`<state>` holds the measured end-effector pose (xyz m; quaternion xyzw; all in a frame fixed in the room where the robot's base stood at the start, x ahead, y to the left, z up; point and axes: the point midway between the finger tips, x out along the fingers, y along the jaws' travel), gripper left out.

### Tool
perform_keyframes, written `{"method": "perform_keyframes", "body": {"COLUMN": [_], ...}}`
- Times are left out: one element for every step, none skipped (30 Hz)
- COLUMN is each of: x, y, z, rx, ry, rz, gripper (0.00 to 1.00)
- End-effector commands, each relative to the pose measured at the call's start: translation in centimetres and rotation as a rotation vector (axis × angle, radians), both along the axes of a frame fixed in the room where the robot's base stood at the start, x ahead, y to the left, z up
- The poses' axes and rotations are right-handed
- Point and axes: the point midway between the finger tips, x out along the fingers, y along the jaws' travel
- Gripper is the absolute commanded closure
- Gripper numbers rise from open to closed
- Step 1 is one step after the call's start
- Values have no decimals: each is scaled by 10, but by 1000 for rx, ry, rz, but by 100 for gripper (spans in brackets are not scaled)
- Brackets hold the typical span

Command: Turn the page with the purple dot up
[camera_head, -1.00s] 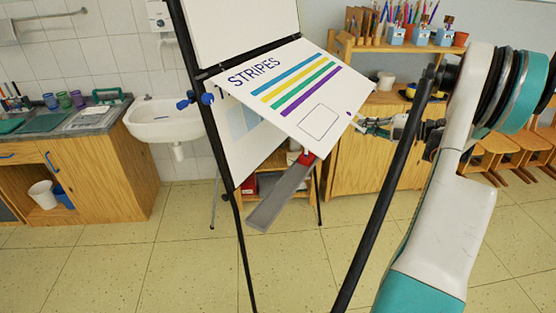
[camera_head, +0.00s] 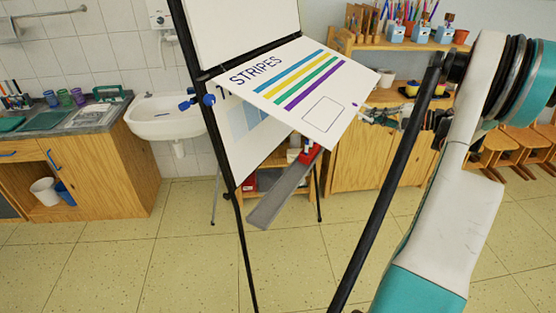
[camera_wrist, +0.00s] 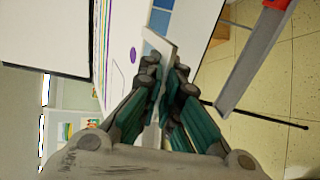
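The white STRIPES page (camera_head: 290,85) hangs from the top of the easel, its lower end swung out and up. It bears blue, yellow, green and purple stripes and an empty box outline. The purple dot (camera_head: 355,104) is near its lower right corner and also shows in the wrist view (camera_wrist: 133,55). My gripper (camera_head: 364,113) is at that corner, partly hidden by the page. In the wrist view my gripper (camera_wrist: 164,70) has its fingers closed together on a pale strip of the page's corner. A sheet with blue squares (camera_head: 245,120) shows beneath the page.
The black easel frame (camera_head: 208,130) stands at the left of the page, with a grey tray (camera_head: 280,194) below. A black bar (camera_head: 385,185) crosses in front. A white sink (camera_head: 168,118) and a wooden shelf (camera_head: 395,52) with art supplies stand behind. The floor below is clear.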

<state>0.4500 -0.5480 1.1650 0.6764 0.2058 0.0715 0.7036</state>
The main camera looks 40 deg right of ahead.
Motion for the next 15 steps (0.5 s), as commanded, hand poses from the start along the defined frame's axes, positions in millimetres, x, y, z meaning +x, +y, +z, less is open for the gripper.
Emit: {"method": "perform_keyframes", "body": {"x": [-3,-3,-4,-4,-5,-6,-6,-7,-7,-8,-8,-9,-10,-10,-11], "y": [-2,-3,-3,-3,-3,-4,-4,-4,-4,-5,-5,-5,-5,-6,-6], "z": [2,4,7,10,12,15,18,20,23,26,28,31,34,36,40], "rx": [-1,-1,-1,-1,-1,-1,-1,-1,-1,-1,-1,-1,-1,-1,-1], "ry": [2,2,2,2,2,2,2,2,2,2,2,2,2,2,2], "rz": [-5,-5,-5,-5,-5,-5,-5,-5,-5,-5,-6,-6,-6,-6,-6], "gripper": [100,100,100,100,100,100,100,100,100,100,100,100,100,100,100]}}
